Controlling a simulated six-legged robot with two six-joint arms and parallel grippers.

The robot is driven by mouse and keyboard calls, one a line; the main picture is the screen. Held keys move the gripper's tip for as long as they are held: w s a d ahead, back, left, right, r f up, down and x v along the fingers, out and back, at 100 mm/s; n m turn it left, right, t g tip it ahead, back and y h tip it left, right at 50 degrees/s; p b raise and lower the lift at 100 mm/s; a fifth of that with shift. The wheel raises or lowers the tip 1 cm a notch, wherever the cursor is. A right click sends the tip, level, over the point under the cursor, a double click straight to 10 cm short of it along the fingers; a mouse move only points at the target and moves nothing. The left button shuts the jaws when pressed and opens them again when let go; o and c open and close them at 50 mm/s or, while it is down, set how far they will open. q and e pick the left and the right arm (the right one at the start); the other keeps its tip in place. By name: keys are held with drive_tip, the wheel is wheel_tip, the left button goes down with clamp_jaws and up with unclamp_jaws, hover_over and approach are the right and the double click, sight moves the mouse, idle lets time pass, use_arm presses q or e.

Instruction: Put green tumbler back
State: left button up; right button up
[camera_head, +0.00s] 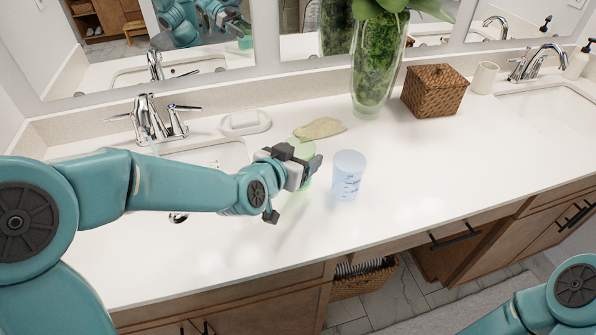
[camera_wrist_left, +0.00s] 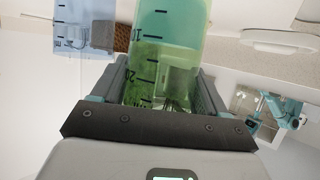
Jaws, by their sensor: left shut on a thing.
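The green tumbler (camera_head: 304,149) is a translucent cup, partly hidden by my left gripper (camera_head: 303,173) in the head view. In the left wrist view the green tumbler (camera_wrist_left: 165,45), with dark measuring marks, sits between the two jaws. The left gripper is shut on it, near the counter to the right of the left sink. I cannot tell whether its base touches the counter. A translucent blue tumbler (camera_head: 347,175) stands upright just to the right; it also shows in the left wrist view (camera_wrist_left: 84,35). The right gripper is out of frame.
A tan cloth-like piece (camera_head: 320,128) and a white soap dish (camera_head: 245,123) lie behind the gripper. A glass vase (camera_head: 376,75), wicker box (camera_head: 434,90) and white cup (camera_head: 484,77) stand farther right. The counter (camera_head: 420,165) is clear right of the blue tumbler.

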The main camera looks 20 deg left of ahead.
use_arm(q)
wheel_tip(320, 180, down, 3)
drive_tip(key=shift+w+f, duration=0.1)
drive_tip(key=shift+f, duration=0.1)
drive_tip(key=shift+f+b, duration=0.1)
drive_tip(key=shift+b, duration=0.2)
drive_tip(key=o, duration=1.1)
drive_tip(key=shift+c, duration=0.2)
